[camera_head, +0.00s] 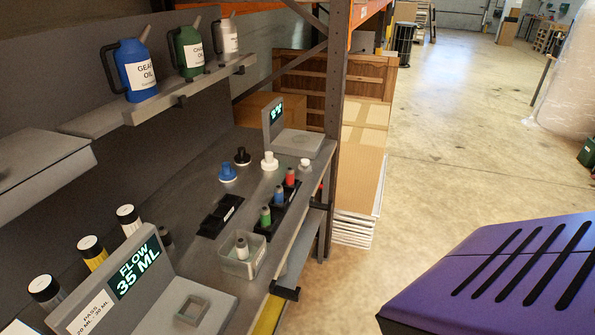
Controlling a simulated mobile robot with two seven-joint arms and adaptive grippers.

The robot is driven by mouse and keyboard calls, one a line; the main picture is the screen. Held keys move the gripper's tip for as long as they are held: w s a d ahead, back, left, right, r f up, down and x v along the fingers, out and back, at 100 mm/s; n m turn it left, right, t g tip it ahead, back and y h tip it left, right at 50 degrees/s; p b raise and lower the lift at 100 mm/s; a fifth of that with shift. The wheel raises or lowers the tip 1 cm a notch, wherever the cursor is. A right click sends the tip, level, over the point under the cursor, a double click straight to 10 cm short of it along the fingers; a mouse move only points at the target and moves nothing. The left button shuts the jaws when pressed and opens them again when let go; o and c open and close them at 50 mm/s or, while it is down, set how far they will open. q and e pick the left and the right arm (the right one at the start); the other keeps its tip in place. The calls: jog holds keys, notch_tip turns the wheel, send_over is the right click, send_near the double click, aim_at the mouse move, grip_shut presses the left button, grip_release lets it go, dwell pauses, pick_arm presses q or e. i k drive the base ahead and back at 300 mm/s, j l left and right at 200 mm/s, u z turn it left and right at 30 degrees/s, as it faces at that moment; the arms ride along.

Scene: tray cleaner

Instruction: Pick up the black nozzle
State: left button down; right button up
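A small black nozzle (242,156) stands upright on the grey workbench (190,185), toward its back. A blue nozzle (228,173) stands just in front and to its left, and a white nozzle (269,161) stands to its right. Neither of my grippers is in view, and nothing is seen touching the black nozzle.
A black rack (222,214) and red, blue and green-topped bottles (265,217) stand nearer. A clear bin (236,262) holds a bottle. A flow display (138,268) stands front left, a scale (299,143) at back. Oil jugs (136,70) sit on a shelf above.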

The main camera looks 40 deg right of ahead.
aim_at(162, 231)
jog(key=z, duration=0.3)
jog(key=k+l+z, duration=0.15)
jog(key=k+l, duration=0.2)
jog(key=l+z, duration=0.25)
jog(key=l, duration=0.35)
jog(key=i+l+z, duration=0.25)
jog(key=l, duration=0.35)
jog(key=k+l, duration=0.05)
jog(key=k, duration=0.05)
